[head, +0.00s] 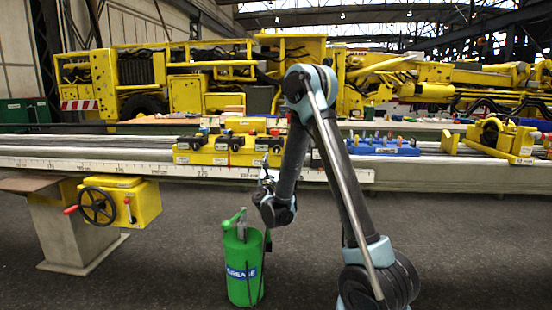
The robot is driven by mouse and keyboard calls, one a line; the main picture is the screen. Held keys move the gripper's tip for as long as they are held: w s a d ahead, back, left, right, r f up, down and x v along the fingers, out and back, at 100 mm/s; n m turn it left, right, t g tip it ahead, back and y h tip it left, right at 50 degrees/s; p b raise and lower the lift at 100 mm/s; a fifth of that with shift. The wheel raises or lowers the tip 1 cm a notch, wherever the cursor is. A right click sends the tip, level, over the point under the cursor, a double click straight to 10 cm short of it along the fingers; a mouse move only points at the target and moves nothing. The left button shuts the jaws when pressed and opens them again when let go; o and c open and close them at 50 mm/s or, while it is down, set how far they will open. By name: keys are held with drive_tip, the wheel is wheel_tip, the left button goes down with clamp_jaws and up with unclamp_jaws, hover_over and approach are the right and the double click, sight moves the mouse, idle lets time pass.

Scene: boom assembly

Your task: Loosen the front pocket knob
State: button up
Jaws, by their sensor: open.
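A yellow fixture block (227,157) sits on the long rail bench near the middle, with several small dark, red and blue knobs along it. I cannot tell which one is the front pocket knob at this size. My gripper (265,166) is in front of the right end of this block and points upward. It looks open, with nothing visible between its fingers. I cannot tell whether it touches the block. My arm hides part of the bench just right of the block.
A green grease canister (243,285) stands on the floor below my gripper. A yellow box with a black handwheel (97,207) hangs at the left. A blue fixture (383,146) and another yellow fixture (508,150) are farther right on the bench (60,165). The front floor is mostly clear.

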drive_tip(key=shift+v, duration=2.05)
drive_tip(key=shift+d, duration=0.1)
